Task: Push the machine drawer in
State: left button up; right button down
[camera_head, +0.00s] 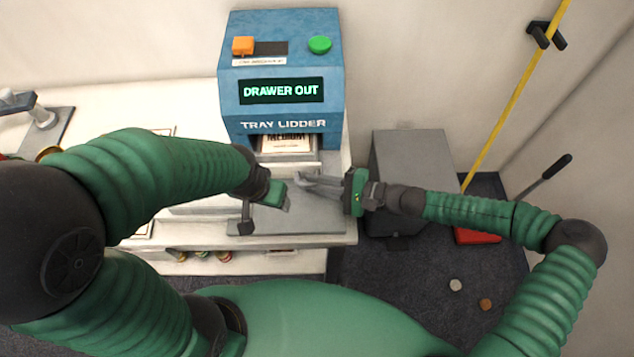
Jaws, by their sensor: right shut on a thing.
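The blue tray lidder machine (281,75) stands at the back of the counter, and its screen reads "DRAWER OUT". Its drawer (312,163) sticks out at the bottom front, with a label reading "MEDIUM" showing in the opening. My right gripper (303,180) reaches in from the right and is shut at the front of the drawer; the small part between its fingertips is hard to make out. My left gripper (287,196) is just left of it, low in front of the drawer. Its fingers are seen too poorly to tell their opening.
An orange button (243,46) and a green button (320,44) are on top of the machine. A grey metal box (408,160) stands right of the counter (95,105). A yellow pole (515,95) leans at the right. Two small round things lie on the dark floor.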

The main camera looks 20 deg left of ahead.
aim_at(319, 171)
jog(key=shift+f, duration=0.35)
pick_arm(q)
jog(key=shift+f, duration=0.15)
pick_arm(e)
jog(key=shift+w, duration=0.2)
pick_arm(q)
jog(key=shift+f+b, duration=0.5)
jog(key=shift+b, duration=0.1)
pick_arm(e)
jog(key=w, duration=0.2)
jog(key=w+a, duration=0.1)
jog(key=shift+w, duration=0.4)
jog(key=c, duration=1.7)
grip_release()
pick_arm(q)
jog(key=shift+w+a, duration=0.1)
pick_arm(e)
jog(key=shift+o, duration=1.3)
jog(key=shift+w, duration=0.1)
jog(key=shift+r, duration=0.15)
jog(key=v, duration=1.6)
jog(key=shift+d, duration=0.4)
